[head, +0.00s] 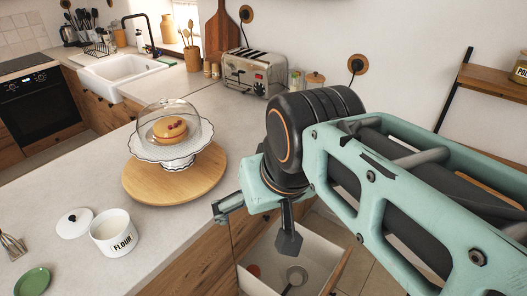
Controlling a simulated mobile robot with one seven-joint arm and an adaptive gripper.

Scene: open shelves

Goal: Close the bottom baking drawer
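An open drawer (312,252) with white inner walls and a wooden front (338,274) sticks out of the wooden cabinet at the lower middle of the head view. A ladle-like utensil (295,277) and a small reddish item (254,270) lie inside it. The picture's lower edge cuts the drawer off, so I cannot tell whether it is the bottom one. My gripper (255,227) is above the drawer, beside the counter edge. Its dark fingers are spread apart with nothing between them. One finger points down over the drawer opening; I cannot tell its exact height above it.
The counter (165,230) beside my gripper holds a cake stand with a glass dome (172,130) on a round wooden board (140,188), a flour canister (113,235) and a green dish (33,281). A toaster (254,72) stands behind. Wall shelves (495,82) are at right.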

